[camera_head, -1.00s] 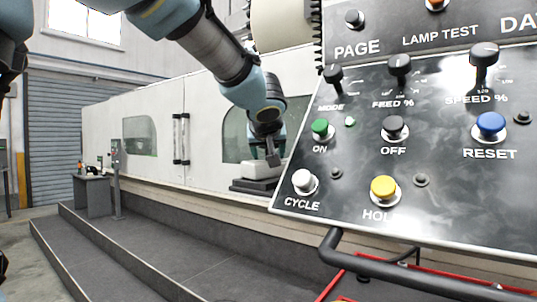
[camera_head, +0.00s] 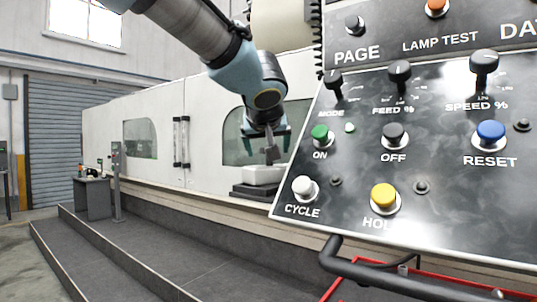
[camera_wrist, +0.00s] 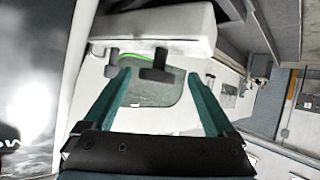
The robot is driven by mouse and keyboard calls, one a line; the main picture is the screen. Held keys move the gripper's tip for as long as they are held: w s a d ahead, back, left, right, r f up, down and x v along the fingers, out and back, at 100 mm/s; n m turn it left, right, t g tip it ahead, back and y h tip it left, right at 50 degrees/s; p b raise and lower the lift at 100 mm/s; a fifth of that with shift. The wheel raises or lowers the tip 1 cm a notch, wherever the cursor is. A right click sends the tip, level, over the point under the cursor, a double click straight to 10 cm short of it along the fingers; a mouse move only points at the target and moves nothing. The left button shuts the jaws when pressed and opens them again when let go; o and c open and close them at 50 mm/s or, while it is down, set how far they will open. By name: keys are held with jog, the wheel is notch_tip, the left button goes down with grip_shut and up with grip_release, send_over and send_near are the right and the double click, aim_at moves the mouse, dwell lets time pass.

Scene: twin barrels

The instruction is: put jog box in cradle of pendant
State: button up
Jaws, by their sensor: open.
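A white box (camera_head: 264,174), which I take to be the jog box, sits on a dark base (camera_head: 252,191) in front of the machine's window. A dark upright piece stands on it. In the wrist view the white box (camera_wrist: 160,28) is at the top, with a dark T-shaped piece (camera_wrist: 156,68) and a smaller dark piece below it. My gripper (camera_head: 266,142) is just above the box. Its teal fingers are open in the wrist view (camera_wrist: 160,76), one on each side of the T-shaped piece, with visible gaps. I cannot tell whether the dark base is the cradle.
A large button panel (camera_head: 430,150) with knobs and coloured buttons fills the right side, close to my arm. A black tubular rail (camera_head: 420,278) runs below it. A long white machine wall (camera_head: 155,160) stands behind. Grey steps (camera_head: 130,250) lie below, and a small table (camera_head: 93,197) stands far left.

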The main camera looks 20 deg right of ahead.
jog(key=v, duration=0.6)
jog(key=shift+s, duration=0.1)
dwell(0.3)
